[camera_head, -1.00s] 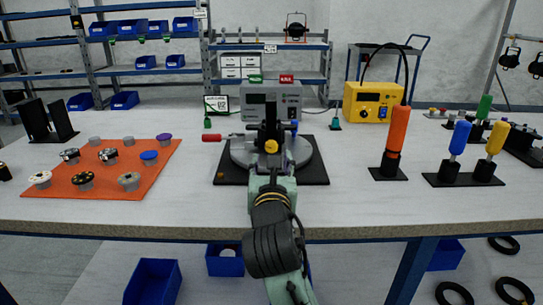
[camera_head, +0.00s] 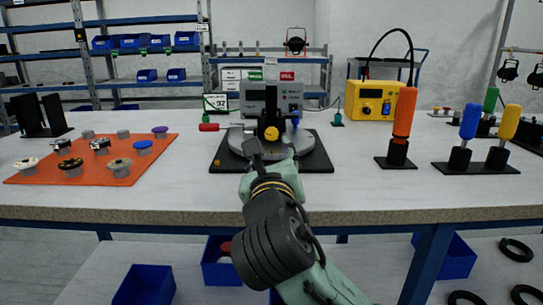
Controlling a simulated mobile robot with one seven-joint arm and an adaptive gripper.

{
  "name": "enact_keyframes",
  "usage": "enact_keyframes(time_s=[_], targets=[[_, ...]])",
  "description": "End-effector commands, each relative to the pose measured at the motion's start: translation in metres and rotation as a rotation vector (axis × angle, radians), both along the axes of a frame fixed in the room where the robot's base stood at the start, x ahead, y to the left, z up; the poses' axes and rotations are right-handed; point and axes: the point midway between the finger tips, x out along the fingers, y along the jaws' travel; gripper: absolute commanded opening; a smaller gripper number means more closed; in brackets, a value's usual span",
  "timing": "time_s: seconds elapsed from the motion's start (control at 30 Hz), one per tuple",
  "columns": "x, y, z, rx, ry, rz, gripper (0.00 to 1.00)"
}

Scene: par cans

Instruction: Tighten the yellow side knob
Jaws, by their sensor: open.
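The yellow side knob (camera_head: 271,133) faces me on the front of a dark upright part of the grey fixture (camera_head: 236,141). The fixture stands on a black base mat (camera_head: 318,158) in the middle of the bench. My gripper (camera_head: 268,152) is in front of and slightly below the knob, its fingers spread and nothing visible between them. The knob shows clear above the gap between the fingers. I cannot tell from this view how far the fingertips are from it. My wrist hides part of the fixture's lower front.
A red handle (camera_head: 208,127) sticks out left of the fixture and a small blue knob (camera_head: 295,119) is at its right. An orange mat (camera_head: 30,171) with several knobs lies left. An orange-handled tool (camera_head: 404,112) stands right. Bare bench (camera_head: 355,185) lies between.

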Motion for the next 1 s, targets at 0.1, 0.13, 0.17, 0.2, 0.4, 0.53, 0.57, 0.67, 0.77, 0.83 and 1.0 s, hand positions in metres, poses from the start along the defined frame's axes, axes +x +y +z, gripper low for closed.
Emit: enact_keyframes(time_s=[0.1,0.13,0.17,0.2,0.4,0.53,0.57,0.67,0.77,0.83,1.0], targets=[[0.001,-0.001,0.002,-0.017,0.004,-0.003,0.46],[0.002,-0.001,0.003,-0.016,0.004,-0.003,0.46],[0.004,-0.001,0.004,-0.015,0.004,-0.003,0.46],[0.007,-0.001,0.005,-0.013,0.007,-0.003,0.46],[0.025,0.000,0.007,-0.011,0.009,-0.001,0.46],[0.051,0.000,0.000,-0.013,0.006,-0.003,0.46],[0.058,0.000,-0.001,-0.013,0.006,-0.002,0.46],[0.076,0.001,0.000,-0.014,0.005,-0.001,0.46],[0.090,0.001,0.000,-0.014,0.004,-0.001,0.46],[0.097,0.000,0.001,-0.014,0.002,-0.002,0.46],[0.106,0.000,0.000,-0.014,0.002,-0.003,0.46]])
